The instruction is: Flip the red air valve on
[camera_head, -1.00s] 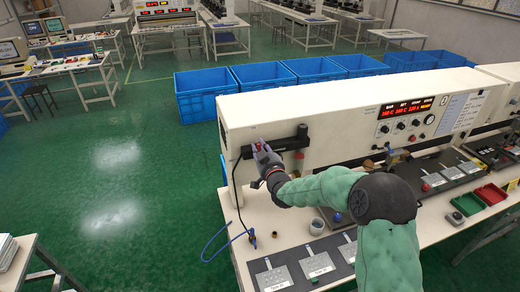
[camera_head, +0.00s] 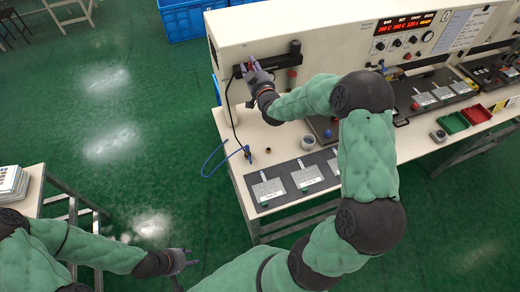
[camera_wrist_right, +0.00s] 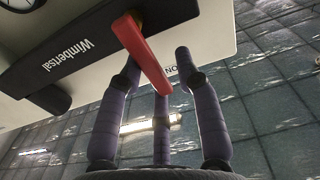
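The red valve lever (camera_head: 251,66) is on a black unit marked "Wimbersal" (camera_wrist_right: 70,60) on the front of the cream bench housing. In the right wrist view the lever (camera_wrist_right: 142,52) slants down between my fingers, its lower end close to the middle finger. My left gripper (camera_head: 186,264) is low in the head view, away from the bench, open and empty.
A blue air hose (camera_head: 213,160) hangs at the bench's left end. A small cup (camera_head: 308,142) and grey plates (camera_head: 270,189) lie on the worktop (camera_head: 240,160). A side table with papers (camera_head: 12,184) stands at left. Green floor is free between.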

